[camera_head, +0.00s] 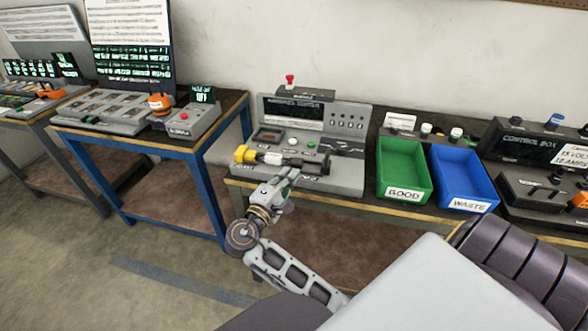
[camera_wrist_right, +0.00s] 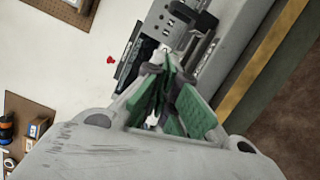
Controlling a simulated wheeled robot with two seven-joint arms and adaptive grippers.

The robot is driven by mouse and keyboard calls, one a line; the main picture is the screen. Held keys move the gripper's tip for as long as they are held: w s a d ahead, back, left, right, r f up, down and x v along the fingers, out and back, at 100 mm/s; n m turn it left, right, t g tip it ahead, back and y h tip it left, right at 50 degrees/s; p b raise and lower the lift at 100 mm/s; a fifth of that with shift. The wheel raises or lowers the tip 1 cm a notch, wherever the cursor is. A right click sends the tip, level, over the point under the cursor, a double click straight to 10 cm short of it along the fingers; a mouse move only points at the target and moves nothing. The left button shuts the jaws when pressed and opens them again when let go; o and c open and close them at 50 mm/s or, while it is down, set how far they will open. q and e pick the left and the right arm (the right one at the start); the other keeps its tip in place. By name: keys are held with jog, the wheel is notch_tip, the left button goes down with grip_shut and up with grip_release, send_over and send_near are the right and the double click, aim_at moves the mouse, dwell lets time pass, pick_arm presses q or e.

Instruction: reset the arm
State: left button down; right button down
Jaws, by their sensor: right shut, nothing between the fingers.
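My right arm reaches up from the bottom of the head view. Its gripper (camera_head: 289,176) is at the front edge of the grey tester station (camera_head: 345,177), seen against its front panel. In the right wrist view the green-padded fingers (camera_wrist_right: 165,72) are together with nothing held. The station also shows beyond the fingertips in the wrist view (camera_wrist_right: 190,22). Whether the fingers touch it, I cannot tell. My left gripper is not in view.
A green GOOD bin (camera_head: 405,193) and a blue WASTE bin (camera_head: 467,204) stand right of the station. The control box (camera_head: 514,150) is at the far right. A blue-framed table (camera_head: 205,150) with devices stands at left. Floor is clear at lower left.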

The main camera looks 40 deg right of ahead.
jog(key=shift+s+a, duration=0.3)
jog(key=shift+a, duration=0.2)
jog(key=shift+f, duration=0.1)
